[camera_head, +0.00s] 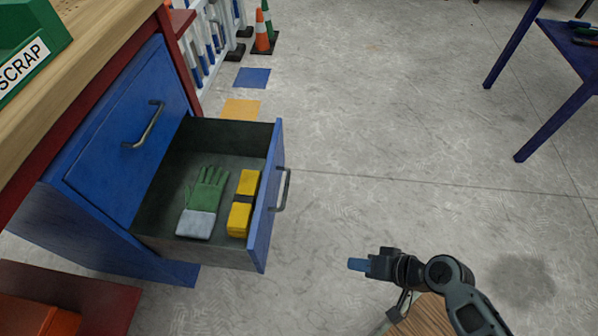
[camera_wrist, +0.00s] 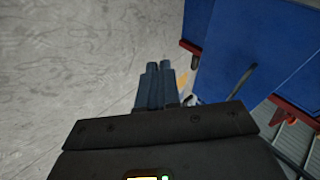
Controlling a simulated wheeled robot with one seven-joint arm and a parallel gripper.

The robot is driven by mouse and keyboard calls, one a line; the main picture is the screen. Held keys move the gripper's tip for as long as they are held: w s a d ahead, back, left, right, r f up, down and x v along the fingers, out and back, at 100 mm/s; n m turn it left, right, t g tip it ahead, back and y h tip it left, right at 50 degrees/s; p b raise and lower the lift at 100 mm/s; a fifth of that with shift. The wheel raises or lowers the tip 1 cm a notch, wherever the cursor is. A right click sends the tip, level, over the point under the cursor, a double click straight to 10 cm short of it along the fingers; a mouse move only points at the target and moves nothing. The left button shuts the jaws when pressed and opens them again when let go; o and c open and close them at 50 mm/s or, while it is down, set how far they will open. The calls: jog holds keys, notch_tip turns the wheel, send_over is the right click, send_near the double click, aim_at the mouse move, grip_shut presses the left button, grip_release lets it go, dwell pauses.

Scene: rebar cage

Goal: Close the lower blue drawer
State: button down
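The lower blue drawer (camera_head: 264,205) is pulled well out of the blue cabinet in the head view. Its front carries a grey bar handle (camera_head: 282,190). A green and grey glove (camera_head: 204,203) and a yellow object (camera_head: 240,218) with a dark band lie inside. The upper drawer (camera_head: 125,135) is shut. My gripper (camera_head: 357,264) is to the right of the drawer front, apart from it, with its blue fingertips pointing left. In the wrist view the two fingertips (camera_wrist: 158,68) are together, with nothing seen between them. A blue panel with a handle (camera_wrist: 243,80) shows to their right.
A wooden worktop (camera_head: 85,75) with a green SCRAP bin (camera_head: 28,45) stands above the drawers. Orange cones (camera_head: 262,32) stand at the back. A blue table (camera_head: 565,70) is at upper right. A wood-coloured surface (camera_head: 425,315) lies below my arm. The floor between is clear.

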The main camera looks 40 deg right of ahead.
jog(key=w+d+r+m+t+y, duration=0.1)
jog(key=w+d+r+t+y, duration=0.1)
jog(key=w+y, duration=0.5)
jog(key=t+y, duration=0.2)
jog(key=t, duration=0.1)
send_near(271, 172)
jog(key=shift+n, duration=0.3)
jog(key=b+x, duration=0.2)
jog(key=x, duration=0.5)
jog(key=shift+d+f, duration=0.1)
jog(key=shift+w+b, duration=0.15)
jog(key=shift+b, duration=0.15)
